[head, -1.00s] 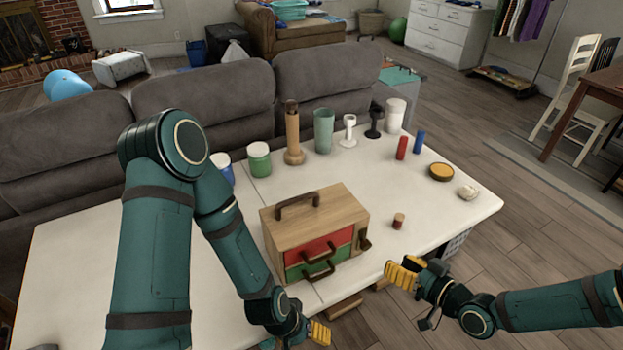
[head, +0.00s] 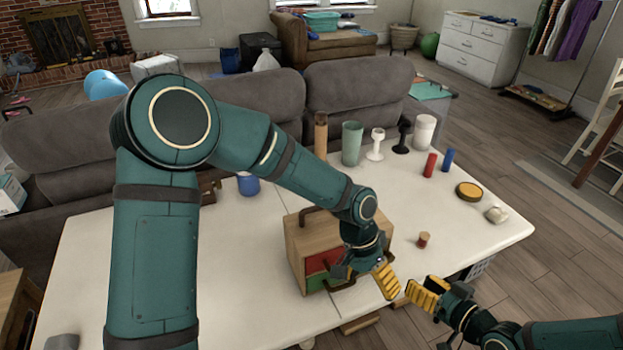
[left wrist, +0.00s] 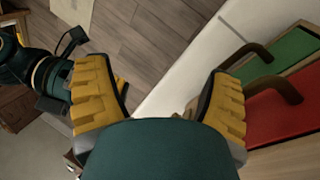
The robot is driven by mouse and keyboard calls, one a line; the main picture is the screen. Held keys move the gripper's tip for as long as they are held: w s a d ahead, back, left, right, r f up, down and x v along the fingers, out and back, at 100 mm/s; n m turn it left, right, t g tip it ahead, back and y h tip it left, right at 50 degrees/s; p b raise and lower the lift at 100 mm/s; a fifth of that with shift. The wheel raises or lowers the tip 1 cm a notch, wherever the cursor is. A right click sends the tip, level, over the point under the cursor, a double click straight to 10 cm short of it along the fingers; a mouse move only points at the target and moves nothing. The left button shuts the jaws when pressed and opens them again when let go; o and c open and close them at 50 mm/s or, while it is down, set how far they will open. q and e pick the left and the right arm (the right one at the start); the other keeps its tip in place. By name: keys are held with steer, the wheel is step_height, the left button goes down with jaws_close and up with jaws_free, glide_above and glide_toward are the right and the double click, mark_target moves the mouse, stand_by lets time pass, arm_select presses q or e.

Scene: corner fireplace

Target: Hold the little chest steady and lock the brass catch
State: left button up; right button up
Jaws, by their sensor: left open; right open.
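The little chest (head: 296,243) is a wooden box with a top handle, a red drawer and a green drawer (head: 315,284). It stands upright near the table's front edge. My left forearm and wrist cover its right part, and I cannot make out the brass catch. My left gripper (head: 386,281) is open and empty, just right of the chest's front. In the left wrist view its open fingers (left wrist: 160,100) are left of the red drawer (left wrist: 285,108) and its dark handle. My right gripper (head: 424,294) is open and empty beside the left one, off the front edge.
The white table (head: 230,300) holds a small red-brown cork-like piece (head: 423,240) right of the chest. Behind stand a green cup (head: 351,143), a white jar (head: 424,131), red and blue cylinders and a yellow-topped disc (head: 468,191). A grey sofa borders the back.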

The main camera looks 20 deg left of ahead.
mark_target(309, 229)
arm_select(q)
steer(key=w+a+r+y, duration=0.1)
steer(key=w+a+r, duration=0.1)
steer(key=r, duration=0.1)
steer(key=w+a+r+n+t, duration=0.1)
steer(key=w+a+r, duration=0.1)
steer(key=a+r, duration=0.1)
steer(key=w+a+r+n+y, duration=0.1)
steer(key=w+a+r, duration=0.1)
steer(key=a+r, duration=0.1)
steer(key=shift+w+a+r+y, duration=0.2)
steer(key=shift+r+y, duration=0.1)
steer(key=shift+r, duration=0.3)
steer(key=w+a+r+n+t+y, duration=0.15)
steer(key=a+r+n, duration=0.25)
steer(key=a+r, duration=0.4)
steer(key=shift+g, duration=0.25)
steer(key=f, duration=1.4)
steer(key=shift+w+a+f, duration=0.1)
steer(key=shift+w+a, duration=0.05)
steer(key=shift+w, duration=0.25)
jaws_close()
steer(key=c, duration=1.4)
jaws_free()
